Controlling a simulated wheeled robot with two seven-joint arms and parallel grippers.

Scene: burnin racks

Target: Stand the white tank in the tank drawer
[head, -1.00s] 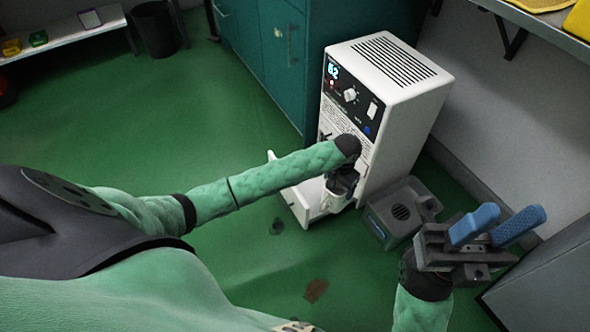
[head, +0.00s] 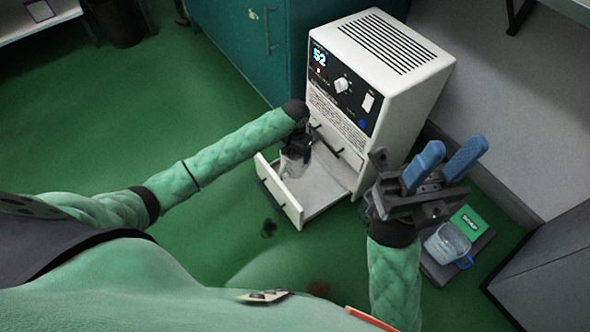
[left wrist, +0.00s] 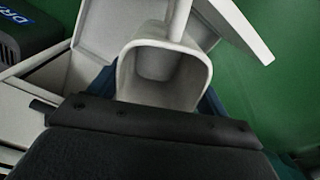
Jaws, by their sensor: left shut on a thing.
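My left gripper (head: 297,147) is shut on the white tank (head: 292,167), a small open-topped container. The tank is over or inside the front-left part of the open white tank drawer (head: 318,202); I cannot tell whether it touches the drawer floor. The drawer juts from the bottom of the white cabinet unit. In the left wrist view the tank (left wrist: 150,70) is seen from above, its open mouth upward, with white drawer walls around it. My right gripper (head: 442,165), with blue fingers, is open and empty right of the drawer.
The white cabinet unit (head: 395,50) has a lit display and knob. A clear jug (head: 447,243) with a blue handle stands on a dark base to the right. Teal cupboards (head: 235,30) stand behind left.

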